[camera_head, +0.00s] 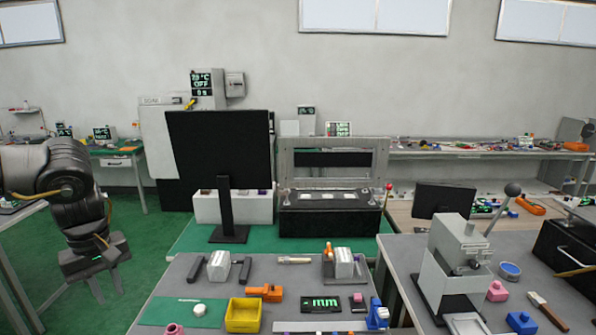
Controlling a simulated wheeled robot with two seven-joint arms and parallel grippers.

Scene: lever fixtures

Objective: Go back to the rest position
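My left gripper (92,284) hangs at the left side of the picture, pointing down over the green floor. It is well to the left of the front grey table (172,275) and touches nothing that I can see. The gap between its fingers is not clear at this angle. I see nothing held in it. My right arm and gripper are not in view. A grey lever fixture (452,262) with a black-knobbed lever (513,189) stands on the right table. A dark box fixture (330,216) with a red-knobbed lever (388,187) stands behind the front table.
The front table holds a yellow bin (243,315), an orange tool (265,292), a green mat (180,312) and small parts. A black monitor (220,155) stands behind it. The right table carries a blue round dish (510,271) and a brush (547,310). Open floor surrounds my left gripper.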

